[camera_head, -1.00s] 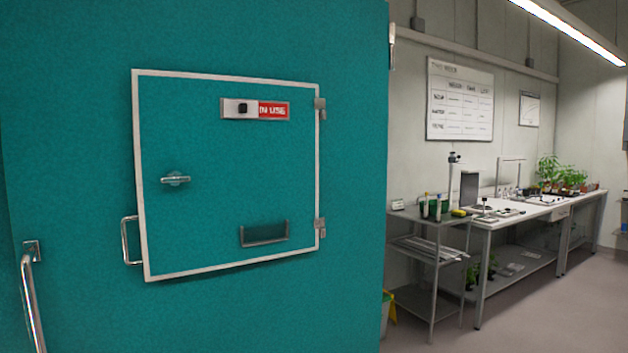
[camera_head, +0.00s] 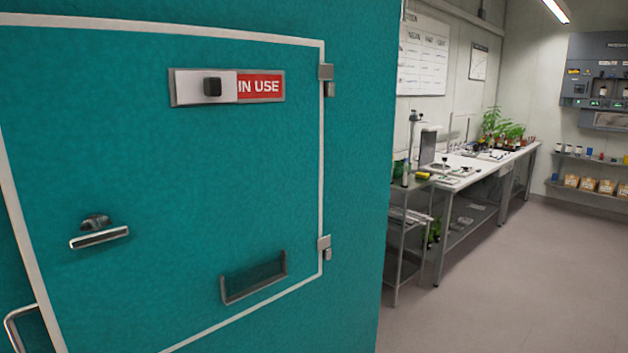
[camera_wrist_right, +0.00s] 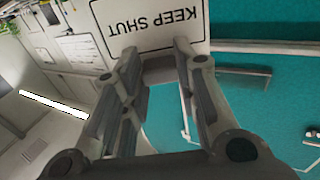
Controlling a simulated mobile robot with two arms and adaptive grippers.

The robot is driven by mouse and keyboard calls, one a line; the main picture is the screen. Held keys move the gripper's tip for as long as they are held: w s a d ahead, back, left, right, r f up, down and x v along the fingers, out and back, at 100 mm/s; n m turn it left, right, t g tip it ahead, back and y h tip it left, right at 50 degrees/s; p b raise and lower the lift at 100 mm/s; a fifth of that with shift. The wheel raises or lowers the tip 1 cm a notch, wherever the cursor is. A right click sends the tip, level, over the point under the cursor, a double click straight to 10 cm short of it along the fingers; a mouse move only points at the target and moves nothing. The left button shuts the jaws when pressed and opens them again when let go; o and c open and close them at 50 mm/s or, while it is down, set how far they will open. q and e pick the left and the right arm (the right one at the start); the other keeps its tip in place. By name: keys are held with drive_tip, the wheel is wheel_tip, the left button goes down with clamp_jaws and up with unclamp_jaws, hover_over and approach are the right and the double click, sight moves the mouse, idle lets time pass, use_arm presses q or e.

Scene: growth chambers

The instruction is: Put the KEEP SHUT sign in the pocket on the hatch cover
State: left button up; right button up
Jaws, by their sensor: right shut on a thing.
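The hatch cover (camera_head: 130,150) is a teal panel with a pale frame, closed flush in the teal wall. Its pocket (camera_head: 254,279) is a shallow grey holder low on the right and looks empty. The pocket also shows in the right wrist view (camera_wrist_right: 243,76). The KEEP SHUT sign (camera_wrist_right: 150,22) is a white plate with black lettering, upside down in the right wrist view. My right gripper (camera_wrist_right: 160,62) is shut on the sign's edge and holds it apart from the hatch. Neither gripper shows in the head view.
On the cover are a slider plate (camera_head: 205,87) reading IN USE and a handle (camera_head: 100,238). Hinges (camera_head: 325,245) are at its right edge. A steel shelf cart (camera_head: 405,240) and a long bench (camera_head: 490,165) stand to the right. The floor (camera_head: 510,270) there is clear.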

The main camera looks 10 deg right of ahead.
drive_tip(key=w+a+r+n+g+y+p, duration=0.1)
drive_tip(key=a+r+n+y+p, duration=0.3)
drive_tip(key=r, duration=0.6)
drive_tip(key=w+a+r+m+g+y+p, duration=0.1)
drive_tip(key=a+r+g+p, duration=0.15)
drive_tip(key=r+p, duration=0.5)
drive_tip(key=w+a+r+n+y+p, duration=0.15)
drive_tip(key=a+r+p, duration=0.25)
drive_tip(key=r, duration=0.8)
drive_tip(key=shift+n+y, duration=0.35)
drive_tip(key=shift+y, duration=0.1)
drive_tip(key=shift+w+a+f+b, duration=0.45)
drive_tip(key=shift+w+a, duration=0.55)
drive_tip(key=shift+w, duration=0.3)
drive_tip(key=shift+w+a+f+b, duration=0.3)
drive_tip(key=shift+w+a+f, duration=0.3)
drive_tip(key=shift+w+a, duration=0.6)
drive_tip(key=shift+w+a+f+b, duration=0.45)
drive_tip(key=shift+w+a, duration=0.35)
drive_tip(key=shift+w, duration=0.65)
drive_tip(key=shift+f, duration=0.15)
drive_tip(key=shift+p, duration=0.6)
drive_tip(key=shift+f, duration=0.1)
drive_tip(key=shift+f, duration=0.3)
